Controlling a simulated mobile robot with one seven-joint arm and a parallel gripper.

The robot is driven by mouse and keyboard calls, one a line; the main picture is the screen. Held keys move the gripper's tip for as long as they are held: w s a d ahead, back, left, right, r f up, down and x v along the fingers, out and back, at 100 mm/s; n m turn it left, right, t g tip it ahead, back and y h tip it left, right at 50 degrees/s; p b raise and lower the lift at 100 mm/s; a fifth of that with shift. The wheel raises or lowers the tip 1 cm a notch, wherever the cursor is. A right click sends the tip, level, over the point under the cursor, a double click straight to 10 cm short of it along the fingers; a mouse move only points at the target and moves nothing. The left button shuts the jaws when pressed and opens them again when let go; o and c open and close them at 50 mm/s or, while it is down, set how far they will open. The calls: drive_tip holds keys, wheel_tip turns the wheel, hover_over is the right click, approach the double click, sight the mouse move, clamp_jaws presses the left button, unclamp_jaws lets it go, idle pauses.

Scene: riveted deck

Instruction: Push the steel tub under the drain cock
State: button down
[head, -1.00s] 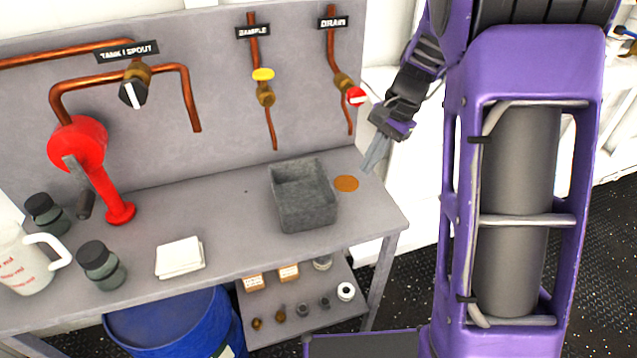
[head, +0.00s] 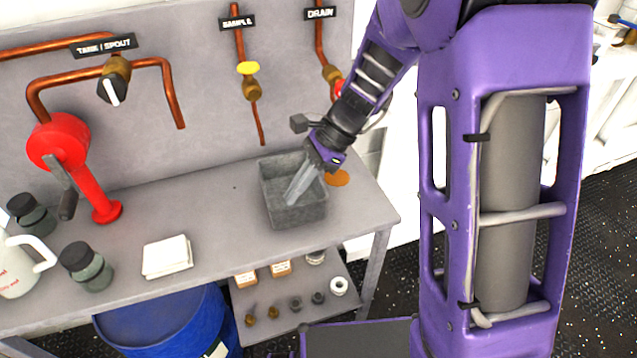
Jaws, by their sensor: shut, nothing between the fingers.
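The steel tub (head: 292,214) is a grey open box on the bench, below and slightly right of the sample pipe (head: 259,120). The drain cock (head: 332,77) is at the upper right on its copper pipe under the DRAIN label; its red handle is partly hidden by my arm. An orange-brown round spot (head: 338,178) lies on the bench right of the tub, partly behind my gripper. My gripper (head: 291,203) is shut and empty. Its fingers slant down over the tub's opening, with the tips seen inside its outline; I cannot tell whether they touch a wall.
A folded white cloth (head: 167,257), dark-lidded jars (head: 87,266), a white jug (head: 20,268) and a red hand pump (head: 88,180) stand to the left. Small parts lie on the lower shelf (head: 290,325). Bench between cloth and tub is clear.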

drive_tip(key=shift+f, duration=0.8)
drive_tip(key=shift+f, duration=0.1)
drive_tip(key=shift+d, duration=0.15)
drive_tip(key=w+d+p, duration=0.1)
drive_tip(key=d, duration=0.3)
drive_tip(key=w+d, duration=0.1)
drive_tip(key=d, duration=0.3)
drive_tip(key=w+d+p, duration=0.1)
drive_tip(key=d, duration=0.4)
drive_tip(key=shift+w+f+p, duration=0.1)
drive_tip(key=shift+w+p, duration=0.2)
drive_tip(key=shift+w, duration=0.05)
drive_tip(key=shift+r+p, duration=0.8)
drive_tip(key=shift+p, duration=0.15)
